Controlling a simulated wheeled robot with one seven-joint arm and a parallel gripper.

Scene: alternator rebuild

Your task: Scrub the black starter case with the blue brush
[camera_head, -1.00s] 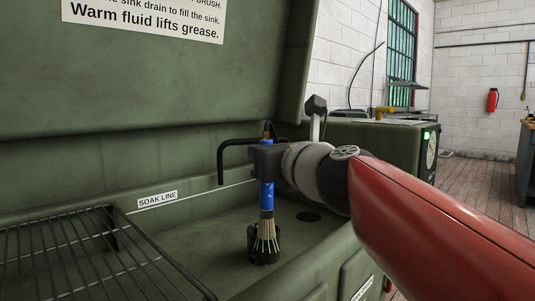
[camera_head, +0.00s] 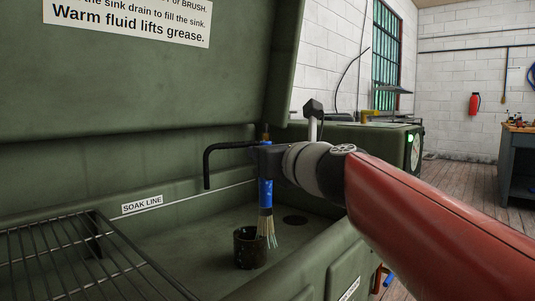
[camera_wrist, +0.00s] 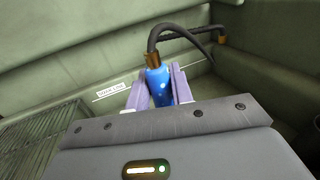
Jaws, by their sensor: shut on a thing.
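The blue brush (camera_head: 266,192) is upright in my gripper (camera_head: 266,160), bristles pointing down. In the wrist view, the fingers of my gripper (camera_wrist: 159,90) are shut on the brush's blue handle (camera_wrist: 158,84), which has a brass fitting and a dark hose at its top. The black starter case (camera_head: 249,247) is a short dark cylinder standing on the sink floor. The bristles are at the case's right side and overlap it in the head view; I cannot tell whether they touch.
The green sink (camera_head: 325,238) has a raised lid (camera_head: 150,85) behind and a dark drain hole (camera_head: 296,219). A wire rack (camera_head: 75,262) covers the left part. A black spout (camera_head: 208,165) hangs left of my gripper. A green machine (camera_head: 375,145) stands behind at right.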

